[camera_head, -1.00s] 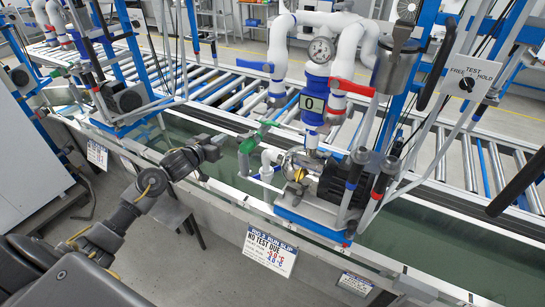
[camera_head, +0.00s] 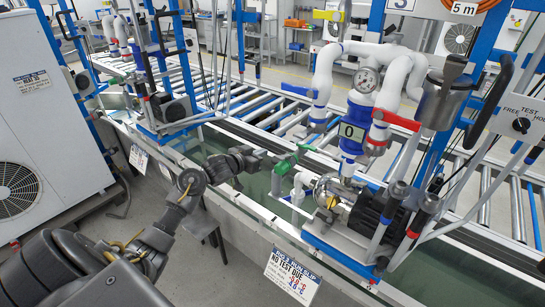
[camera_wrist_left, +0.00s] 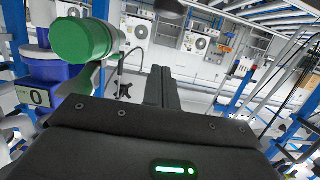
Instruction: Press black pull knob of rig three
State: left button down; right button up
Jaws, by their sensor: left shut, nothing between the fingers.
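A round black knob (camera_head: 521,125) sits on a white panel (camera_head: 508,118) marked FREE, TEST and HOLD, at the right of the head view. This pump rig carries a sign with a 3 (camera_head: 402,4) at its top. I take this knob for the task's black knob; the view does not show whether it pulls. My left gripper (camera_head: 264,160) is shut and empty, well left of the knob, close beside a green handle (camera_head: 290,165). In the wrist view the shut fingers (camera_wrist_left: 161,85) point away, with a green cylinder (camera_wrist_left: 85,40) near on the left. The right gripper is not in view.
White pipes (camera_head: 325,75), a gauge (camera_head: 366,79), a red lever (camera_head: 395,118) and a metal pot (camera_head: 447,100) stand between my gripper and the panel. A glass-edged trough (camera_head: 258,190) runs along the front. A white fan unit (camera_head: 45,130) stands at left.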

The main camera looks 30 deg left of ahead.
pick_arm(q)
jog(key=p, duration=0.2)
send_over(273, 161)
jog(key=shift+f, duration=0.75)
notch_tip(273, 161, down, 4)
jog(key=shift+s+f+p, duration=0.1)
jog(key=shift+f+p, duration=0.05)
jog(key=shift+p, duration=0.2)
